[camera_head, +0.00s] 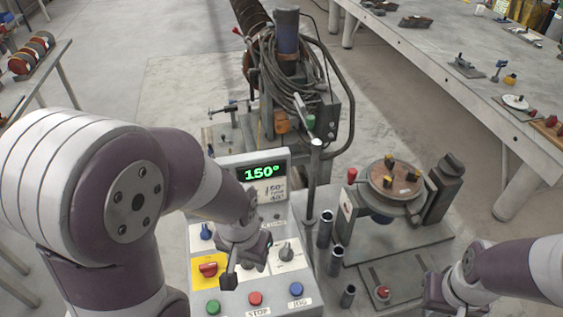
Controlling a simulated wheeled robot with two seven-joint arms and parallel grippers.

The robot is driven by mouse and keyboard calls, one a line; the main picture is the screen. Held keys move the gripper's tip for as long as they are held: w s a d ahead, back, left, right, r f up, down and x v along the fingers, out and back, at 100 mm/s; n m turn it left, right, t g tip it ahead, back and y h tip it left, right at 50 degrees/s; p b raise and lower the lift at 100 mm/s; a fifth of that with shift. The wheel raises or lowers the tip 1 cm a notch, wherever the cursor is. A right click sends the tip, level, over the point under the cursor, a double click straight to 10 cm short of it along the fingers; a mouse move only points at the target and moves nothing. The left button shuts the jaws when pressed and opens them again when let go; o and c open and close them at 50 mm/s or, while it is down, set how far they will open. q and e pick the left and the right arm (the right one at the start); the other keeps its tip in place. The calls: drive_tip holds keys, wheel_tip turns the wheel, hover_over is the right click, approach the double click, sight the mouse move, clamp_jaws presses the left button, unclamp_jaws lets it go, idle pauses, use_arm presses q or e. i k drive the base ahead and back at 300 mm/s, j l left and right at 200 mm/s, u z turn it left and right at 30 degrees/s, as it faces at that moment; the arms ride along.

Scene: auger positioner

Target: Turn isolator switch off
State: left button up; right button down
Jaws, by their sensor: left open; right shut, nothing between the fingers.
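The isolator switch, a red rotary knob (208,269) on a yellow plate, is on the left of the grey control panel (205,308). The knob's handle looks roughly level across the plate. My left gripper (229,281) hangs over the panel just right of the red knob. It is open with nothing in it, and a gap to the knob shows in the picture; its exact height is hard to tell. My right gripper (434,304) is at the lower right, away from the panel, shut and empty.
A grey selector knob (286,252), a blue knob (206,232) and green, red and blue push buttons surround the gripper. The positioner's round table (396,182) and upright metal tubes (325,228) stand to the right.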

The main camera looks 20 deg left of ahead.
sight(209, 270)
drive_tip(key=u, duration=1.5)
